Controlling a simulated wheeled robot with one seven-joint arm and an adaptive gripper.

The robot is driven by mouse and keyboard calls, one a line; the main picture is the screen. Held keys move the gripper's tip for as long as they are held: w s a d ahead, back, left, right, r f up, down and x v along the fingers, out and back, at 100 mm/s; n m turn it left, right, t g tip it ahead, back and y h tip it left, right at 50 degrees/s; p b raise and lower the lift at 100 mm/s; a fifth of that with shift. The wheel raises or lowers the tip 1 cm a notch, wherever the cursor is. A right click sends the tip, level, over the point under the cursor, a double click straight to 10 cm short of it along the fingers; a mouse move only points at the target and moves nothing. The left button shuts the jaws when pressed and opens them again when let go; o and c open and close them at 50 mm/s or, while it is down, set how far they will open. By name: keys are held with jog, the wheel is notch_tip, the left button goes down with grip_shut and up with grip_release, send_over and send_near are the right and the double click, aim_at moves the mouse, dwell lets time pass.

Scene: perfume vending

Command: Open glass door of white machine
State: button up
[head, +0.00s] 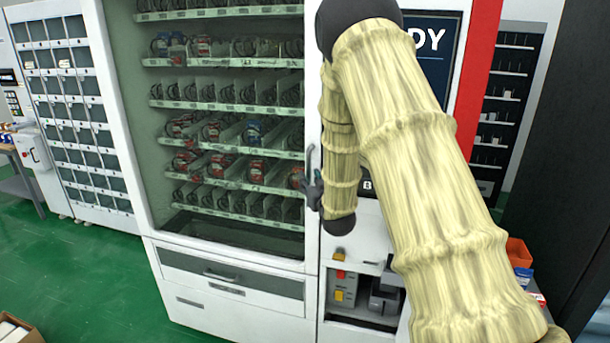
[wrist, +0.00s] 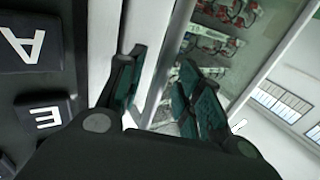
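The white machine (head: 233,318) stands in the middle of the head view, with its glass door (head: 230,135) in front of several shelves of packets. The door looks shut. A slim light handle (head: 309,160) runs along the door's right edge. My gripper (head: 314,190) is at this edge, by the handle's lower part; my arm hides some of the front to its right. In the wrist view my gripper (wrist: 160,88) has its dark green-padded fingers apart. A white upright strip (wrist: 163,75) shows between them; I cannot tell whether it is handle or frame, or whether a finger touches it.
A drawer front (head: 232,277) and an opening with small devices (head: 362,298) are below. A locker-like cabinet (head: 75,115) stands at the left. The green floor (head: 75,275) in front is mostly clear, with a box (head: 15,330) at lower left. A dark panel borders the right.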

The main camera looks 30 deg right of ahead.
jog(key=shift+x, duration=0.95)
grip_shut()
